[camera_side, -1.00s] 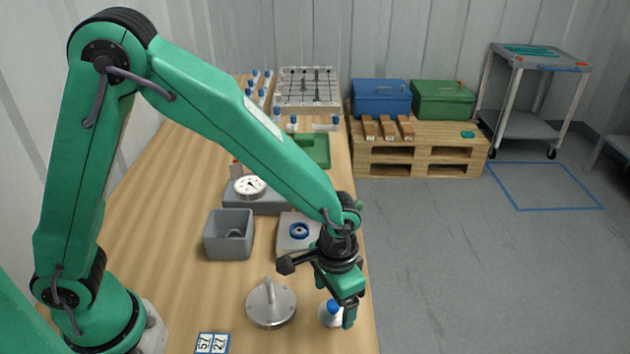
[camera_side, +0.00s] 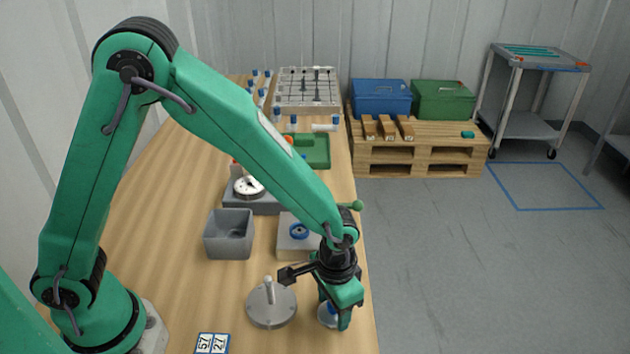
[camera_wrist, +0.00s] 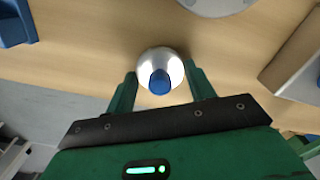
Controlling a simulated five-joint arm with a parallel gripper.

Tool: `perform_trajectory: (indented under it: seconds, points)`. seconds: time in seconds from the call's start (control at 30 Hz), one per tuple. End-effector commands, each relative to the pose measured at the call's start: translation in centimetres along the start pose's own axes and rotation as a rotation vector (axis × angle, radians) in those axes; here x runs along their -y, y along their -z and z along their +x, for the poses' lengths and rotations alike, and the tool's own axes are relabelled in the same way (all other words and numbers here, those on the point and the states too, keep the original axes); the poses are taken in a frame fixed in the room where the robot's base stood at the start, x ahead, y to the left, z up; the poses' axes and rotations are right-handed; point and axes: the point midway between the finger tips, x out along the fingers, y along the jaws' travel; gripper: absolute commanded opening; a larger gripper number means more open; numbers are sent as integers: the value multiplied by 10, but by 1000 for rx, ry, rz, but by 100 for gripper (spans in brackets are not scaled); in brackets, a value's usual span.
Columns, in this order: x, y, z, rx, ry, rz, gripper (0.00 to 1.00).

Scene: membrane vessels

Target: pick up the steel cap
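A shiny silver dome with a blue knob (camera_side: 328,316), which I take for the steel cap, sits on the wooden bench near its front right edge. The wrist view shows the dome (camera_wrist: 160,62) from above with its blue knob. My gripper (camera_side: 333,312) points down over it. In the wrist view its fingers (camera_wrist: 160,73) stand apart, one on each side of the dome, with narrow gaps; I cannot tell if either touches. Part of the dome is hidden by a finger in the side view.
A flat grey metal disc with an upright post (camera_side: 271,306) stands just left of my gripper. Behind are a grey bin (camera_side: 229,237) and a pale block with a blue ring (camera_side: 297,238). A number card (camera_side: 212,343) lies at the front. The floor is to the right.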

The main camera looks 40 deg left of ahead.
Motion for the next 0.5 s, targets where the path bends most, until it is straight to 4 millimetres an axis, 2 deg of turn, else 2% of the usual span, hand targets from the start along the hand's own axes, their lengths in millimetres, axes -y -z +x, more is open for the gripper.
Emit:
perform_trajectory:
  seconds: [0.03, 0.1, 0.5]
  points:
    - [0, 0, 0, 0, 0, 0, 40]
    - [0, 0, 0, 0, 0, 0, 27]
    - [0, 1, -4, -2, -1, 0, 26]
